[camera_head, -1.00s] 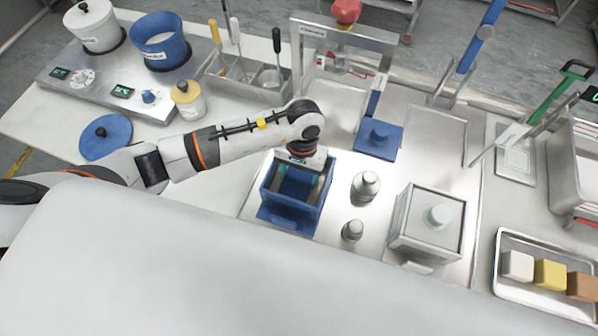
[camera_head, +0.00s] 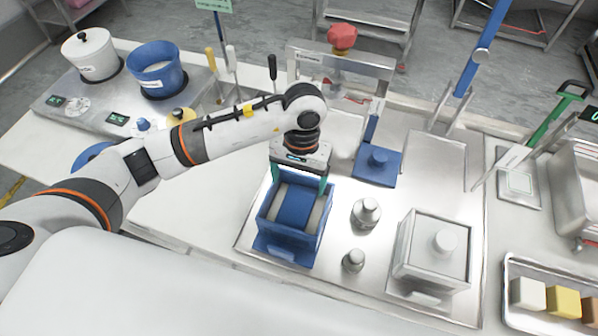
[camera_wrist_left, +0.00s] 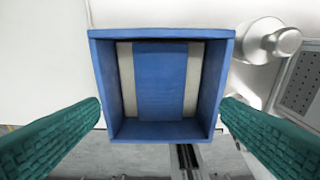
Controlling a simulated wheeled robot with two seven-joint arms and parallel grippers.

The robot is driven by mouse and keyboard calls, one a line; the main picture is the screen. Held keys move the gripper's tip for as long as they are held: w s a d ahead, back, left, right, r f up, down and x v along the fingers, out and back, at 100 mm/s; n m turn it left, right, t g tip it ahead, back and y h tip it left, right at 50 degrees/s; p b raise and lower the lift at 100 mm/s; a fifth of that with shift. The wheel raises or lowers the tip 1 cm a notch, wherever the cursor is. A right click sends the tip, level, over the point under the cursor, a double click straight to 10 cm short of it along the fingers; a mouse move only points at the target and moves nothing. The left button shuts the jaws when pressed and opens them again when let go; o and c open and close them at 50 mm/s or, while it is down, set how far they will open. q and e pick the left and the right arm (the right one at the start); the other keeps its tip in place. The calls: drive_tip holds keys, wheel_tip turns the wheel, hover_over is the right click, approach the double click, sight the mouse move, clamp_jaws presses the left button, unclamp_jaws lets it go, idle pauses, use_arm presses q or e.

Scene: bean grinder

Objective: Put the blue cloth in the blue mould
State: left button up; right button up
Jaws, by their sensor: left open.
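The blue mould (camera_head: 275,243) is an open square box on the steel tray. Inside it lies the blue cloth (camera_head: 294,206), a broad blue band with a pale strip showing on each side. In the left wrist view the cloth (camera_wrist_left: 160,80) runs across the middle of the mould (camera_wrist_left: 160,34), within its walls. My left gripper (camera_head: 299,183) is over the mould, with its teal fingers open and apart. Nothing shows between them except the mould and cloth below. My right gripper is not in view.
A blue lid-like piece with a knob (camera_head: 378,167) lies behind the mould. Metal weights (camera_head: 366,213) and a lidded steel mould (camera_head: 432,249) stand to the right. A tray (camera_head: 513,307) with coloured blocks is at the far right.

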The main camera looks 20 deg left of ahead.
use_arm(q)
drive_tip(key=r, duration=0.3)
drive_tip(key=shift+w+r+b, duration=0.25)
drive_tip(key=shift+r+b, duration=0.05)
drive_tip(key=shift+b, duration=0.1)
